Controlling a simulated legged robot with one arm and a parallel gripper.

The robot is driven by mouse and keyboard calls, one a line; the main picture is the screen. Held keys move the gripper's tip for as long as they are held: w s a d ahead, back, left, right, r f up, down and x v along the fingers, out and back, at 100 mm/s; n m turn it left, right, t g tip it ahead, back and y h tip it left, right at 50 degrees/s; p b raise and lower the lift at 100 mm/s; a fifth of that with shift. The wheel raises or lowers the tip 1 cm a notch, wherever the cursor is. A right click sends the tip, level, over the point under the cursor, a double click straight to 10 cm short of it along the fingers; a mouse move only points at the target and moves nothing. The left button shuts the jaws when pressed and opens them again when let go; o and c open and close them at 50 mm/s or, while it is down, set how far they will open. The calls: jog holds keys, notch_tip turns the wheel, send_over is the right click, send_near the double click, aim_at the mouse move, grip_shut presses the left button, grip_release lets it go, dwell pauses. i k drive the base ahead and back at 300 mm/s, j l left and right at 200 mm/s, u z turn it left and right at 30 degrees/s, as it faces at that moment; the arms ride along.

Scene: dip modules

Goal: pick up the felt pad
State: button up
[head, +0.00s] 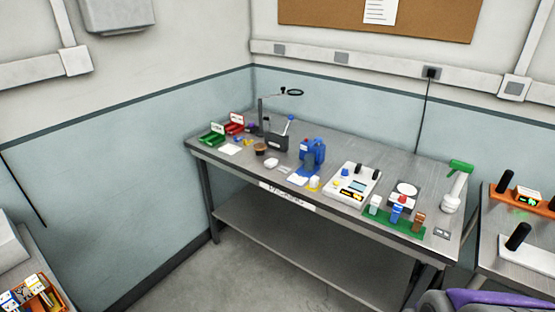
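A flat white square (229,149) lies on the metal workbench (400,245) at its left end, in front of the green and red bins. Another flat white piece (297,180) lies near the front edge, beside the blue device. Either may be the felt pad; they are too small to tell. My gripper is not in view.
A green bin (211,138), a red bin (236,127), a blue device (313,153), a white instrument (355,182), a green board with blocks (378,217) and a spray bottle (456,187) crowd the bench. A second table (490,265) stands right. Floor in front is clear.

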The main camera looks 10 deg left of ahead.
aim_at(272, 162)
jog(key=i+j, duration=0.25)
jog(key=j, duration=0.15)
jog(key=i+j+z, duration=0.1)
jog(key=i+j, duration=0.45)
jog(key=j, duration=0.25)
jog(key=i+j, duration=0.25)
jog(key=j, duration=0.15)
jog(key=i+j+z, duration=0.1)
jog(key=i+j, duration=0.15)
jog(key=j, duration=0.2)
jog(key=i+j, duration=0.25)
jog(key=j, duration=0.15)
